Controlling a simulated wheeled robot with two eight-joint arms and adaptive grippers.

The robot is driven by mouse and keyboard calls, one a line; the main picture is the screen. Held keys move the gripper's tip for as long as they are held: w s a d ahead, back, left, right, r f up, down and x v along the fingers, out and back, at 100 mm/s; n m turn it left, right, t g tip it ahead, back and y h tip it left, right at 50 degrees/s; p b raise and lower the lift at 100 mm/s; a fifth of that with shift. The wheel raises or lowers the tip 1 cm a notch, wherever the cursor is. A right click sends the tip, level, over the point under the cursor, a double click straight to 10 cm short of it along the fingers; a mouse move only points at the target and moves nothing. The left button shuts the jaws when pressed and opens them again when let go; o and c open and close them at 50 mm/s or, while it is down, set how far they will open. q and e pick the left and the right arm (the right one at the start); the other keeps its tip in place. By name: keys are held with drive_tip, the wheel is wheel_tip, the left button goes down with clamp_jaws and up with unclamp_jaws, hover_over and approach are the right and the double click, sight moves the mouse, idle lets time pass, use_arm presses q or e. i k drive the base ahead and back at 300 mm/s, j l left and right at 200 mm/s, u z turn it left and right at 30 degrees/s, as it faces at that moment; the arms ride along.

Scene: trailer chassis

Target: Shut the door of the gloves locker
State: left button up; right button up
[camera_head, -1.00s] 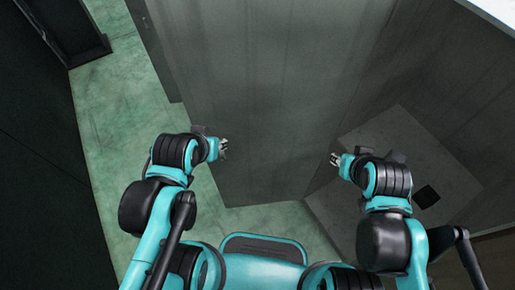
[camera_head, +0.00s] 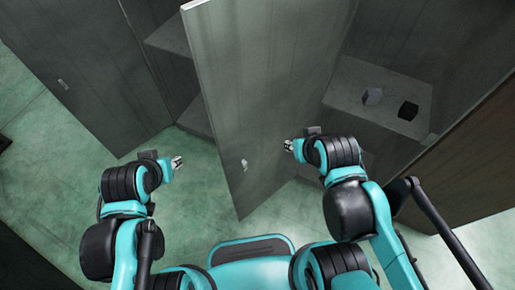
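A tall grey locker door (camera_head: 258,85) stands open in the middle of the head view, with a small light handle (camera_head: 244,165) low on its face. To its right is an open locker with a grey shelf (camera_head: 350,85). No label shows, so I cannot tell whether this is the gloves locker. My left gripper (camera_head: 178,162) is left of the door, apart from it and empty. My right gripper (camera_head: 288,145) is in front of the door's right part, near its surface; contact is unclear. The fingers of both are too small to judge.
A grey block (camera_head: 373,96) and a black block (camera_head: 408,111) rest on the right locker's shelf. Another grey door (camera_head: 85,70) with a handle stands at left, beside a shelved compartment. Green floor (camera_head: 50,150) is clear at left.

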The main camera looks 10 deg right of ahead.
sight(263, 68)
drive_tip(key=j+z, duration=0.7)
drive_tip(key=j, duration=0.2)
drive_tip(key=j+z, duration=1.2)
drive_tip(key=k+j+z, duration=0.15)
drive_tip(key=j+z, duration=0.25)
drive_tip(key=j, duration=0.15)
drive_tip(key=k+j+z, duration=0.2)
drive_tip(key=j, duration=0.25)
drive_tip(key=k+j+z, duration=0.2)
drive_tip(key=j, duration=0.25)
drive_tip(key=l+u, duration=0.2)
drive_tip(key=u, duration=0.25)
drive_tip(key=l+u, duration=0.25)
drive_tip(key=u, duration=0.2)
drive_tip(key=l+u, duration=0.2)
drive_tip(key=u, duration=0.25)
